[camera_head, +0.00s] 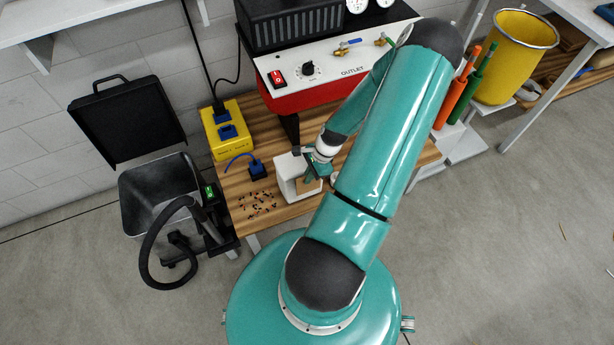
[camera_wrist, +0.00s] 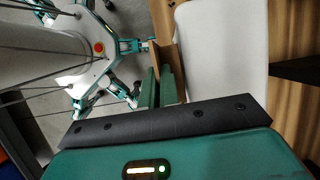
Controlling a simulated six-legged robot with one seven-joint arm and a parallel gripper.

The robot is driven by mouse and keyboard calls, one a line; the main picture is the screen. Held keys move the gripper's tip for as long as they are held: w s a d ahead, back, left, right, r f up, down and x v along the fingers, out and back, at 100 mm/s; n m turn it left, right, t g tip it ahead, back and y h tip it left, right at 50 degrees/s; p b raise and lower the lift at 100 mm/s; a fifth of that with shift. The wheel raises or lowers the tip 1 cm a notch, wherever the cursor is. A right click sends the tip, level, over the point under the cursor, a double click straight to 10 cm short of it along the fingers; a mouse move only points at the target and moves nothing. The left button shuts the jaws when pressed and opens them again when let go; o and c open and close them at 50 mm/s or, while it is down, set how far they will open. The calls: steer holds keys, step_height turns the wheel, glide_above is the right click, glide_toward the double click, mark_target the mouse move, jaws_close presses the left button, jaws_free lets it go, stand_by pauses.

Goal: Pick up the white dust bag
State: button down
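The white dust bag (camera_head: 285,178) stands on the wooden bench as a box-like white shape, with a brown cardboard-like piece on its right side. In the wrist view the bag (camera_wrist: 222,50) fills the upper right, and the brown piece (camera_wrist: 166,58) runs along its left edge. My gripper (camera_head: 311,174) is at the bag's right side. In the wrist view its two green fingers (camera_wrist: 160,88) are close together and overlap the brown piece. Whether they grip it cannot be told. My arm hides part of the bench to the right.
The wooden bench (camera_head: 395,165) carries a yellow socket box (camera_head: 222,130), a blue plug (camera_head: 257,170) and scattered dark bits (camera_head: 257,204). A red-fronted machine (camera_head: 330,72) stands behind. An open vacuum (camera_head: 160,190) with a black hose is left of the bench. The floor at right is mostly clear.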

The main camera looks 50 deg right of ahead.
steer(key=shift+r, duration=0.5)
steer(key=s+a+r, duration=0.9)
steer(key=a+r, duration=0.1)
steer(key=r, duration=0.1)
steer(key=shift+s+a+r, duration=0.15)
steer(key=shift+s+r, duration=0.1)
steer(key=shift+s, duration=0.05)
